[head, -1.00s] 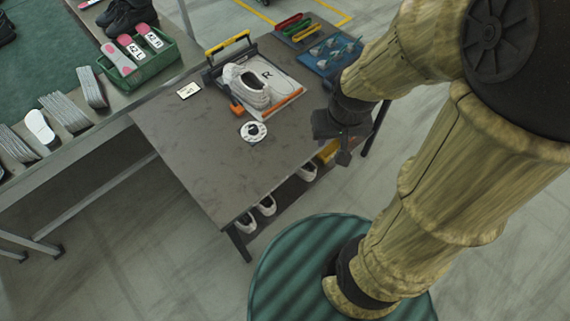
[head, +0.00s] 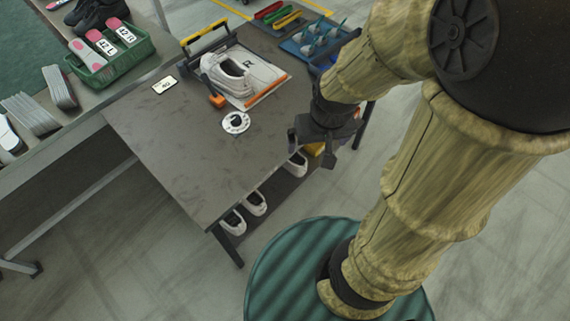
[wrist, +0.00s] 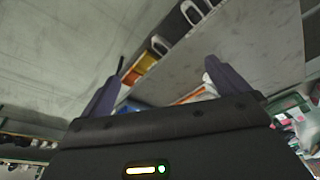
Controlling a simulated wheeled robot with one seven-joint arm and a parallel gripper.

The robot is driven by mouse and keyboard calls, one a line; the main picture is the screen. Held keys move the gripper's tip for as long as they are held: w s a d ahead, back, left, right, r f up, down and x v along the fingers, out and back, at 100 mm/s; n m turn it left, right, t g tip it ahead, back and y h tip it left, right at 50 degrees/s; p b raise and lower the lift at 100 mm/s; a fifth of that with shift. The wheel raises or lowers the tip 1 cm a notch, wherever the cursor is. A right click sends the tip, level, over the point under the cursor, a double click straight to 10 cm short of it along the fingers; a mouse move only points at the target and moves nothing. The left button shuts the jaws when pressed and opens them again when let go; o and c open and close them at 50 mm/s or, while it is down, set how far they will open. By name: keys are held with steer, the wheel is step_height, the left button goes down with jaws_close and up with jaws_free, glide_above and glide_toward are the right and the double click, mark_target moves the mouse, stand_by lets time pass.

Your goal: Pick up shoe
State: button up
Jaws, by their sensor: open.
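A white shoe (head: 236,73) sits on a white board marked R (head: 268,86) at the back of the dark table, in the head view. My gripper (head: 318,148) is near the table's right edge, to the right of and nearer than the shoe, and apart from it. It is open, with nothing between its fingers. In the wrist view the two fingers of my gripper (wrist: 165,80) stand wide apart, and a white and orange patch on the table shows low between them, partly hidden. More white shoes (head: 256,203) stand on a shelf under the table.
On the dark table (head: 180,150) lie a white disc (head: 235,122), a small card (head: 164,85), an orange-headed tool (head: 215,98) and a blue tray (head: 318,42). A green basket (head: 110,62) with insoles stands on the neighbouring bench. The table's front half is clear.

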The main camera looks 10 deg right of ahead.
steer(key=s+f+b+x, duration=0.1)
steer(key=s+b+x, duration=0.2)
steer(key=b+x, duration=2.35)
steer(key=w+d+f+n+t+y+b, duration=0.1)
steer(key=w+d+f+n+t, duration=0.1)
steer(key=w+f, duration=0.5)
steer(key=w+d+f+n+t+y, duration=0.2)
steer(key=w+f+t, duration=0.2)
steer(key=w+f, duration=0.3)
steer(key=w+d+f+n+t+y+b, duration=0.1)
steer(key=w+f, duration=0.6)
steer(key=f, duration=0.7)
steer(key=shift+w+d+f+n+t+b, duration=0.2)
steer(key=shift+d+f+n+t+b, duration=0.3)
steer(key=shift+n+t, duration=0.65)
steer(key=shift+r, duration=0.1)
steer(key=b+x, duration=0.3)
steer(key=x, duration=0.8)
steer(key=shift+w+a, duration=0.15)
steer(key=shift+w+a+b, duration=0.15)
steer(key=shift+w+b, duration=0.15)
steer(key=shift+w, duration=0.1)
